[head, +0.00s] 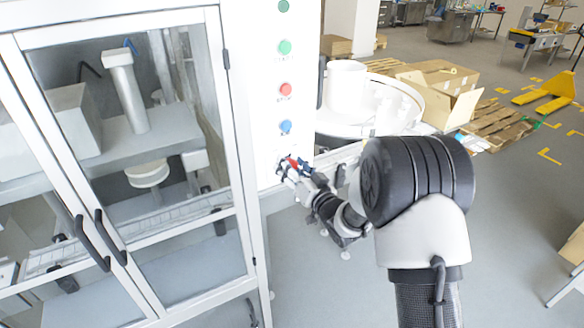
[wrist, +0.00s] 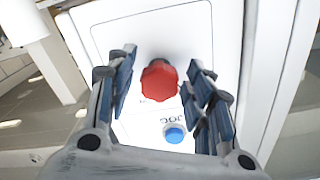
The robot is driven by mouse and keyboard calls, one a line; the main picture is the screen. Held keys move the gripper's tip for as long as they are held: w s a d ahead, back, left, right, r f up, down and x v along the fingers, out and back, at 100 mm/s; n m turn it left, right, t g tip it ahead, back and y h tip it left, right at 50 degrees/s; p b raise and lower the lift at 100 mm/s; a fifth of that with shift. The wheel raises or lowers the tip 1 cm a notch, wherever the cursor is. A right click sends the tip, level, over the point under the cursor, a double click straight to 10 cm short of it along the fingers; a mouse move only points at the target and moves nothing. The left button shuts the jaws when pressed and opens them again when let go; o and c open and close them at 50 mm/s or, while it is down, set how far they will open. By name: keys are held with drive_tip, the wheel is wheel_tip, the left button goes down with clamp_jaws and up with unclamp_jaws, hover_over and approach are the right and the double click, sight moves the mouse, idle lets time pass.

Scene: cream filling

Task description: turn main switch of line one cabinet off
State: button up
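The red main switch knob (wrist: 159,80) is on the white panel, between the two fingers of my gripper (wrist: 162,84) in the wrist view. The fingers are open, with a gap visible on each side of the knob. In the head view my gripper (head: 291,171) is at the lower part of the cabinet's white control panel (head: 264,100). A bit of the red knob (head: 293,162) shows there, mostly hidden by the fingers. I cannot read the knob's position.
A blue button (wrist: 174,133) marked JOG is close to the fingers; in the head view the blue button (head: 285,127) sits above the knob. Red (head: 286,89) and green (head: 285,47) buttons are higher. Glass doors (head: 130,130) stand left, a round white machine table (head: 370,105) right.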

drive_tip(key=c, duration=0.9)
drive_tip(key=shift+n+b, duration=0.3)
drive_tip(key=shift+b, duration=0.35)
drive_tip(key=n+b, duration=0.3)
drive_tip(key=b, duration=0.1)
drive_tip(key=shift+f, duration=0.2)
drive_tip(key=n+b, duration=0.3)
drive_tip(key=b, duration=0.2)
drive_tip(key=shift+n, duration=0.3)
drive_tip(key=n+b, duration=0.4)
drive_tip(key=b, duration=0.1)
drive_tip(key=shift+b, duration=0.4)
drive_tip(key=n+b, duration=0.2)
drive_tip(key=shift+r+n+b, duration=0.15)
drive_tip(key=shift+n+b, duration=0.15)
drive_tip(key=shift+d+r, duration=0.1)
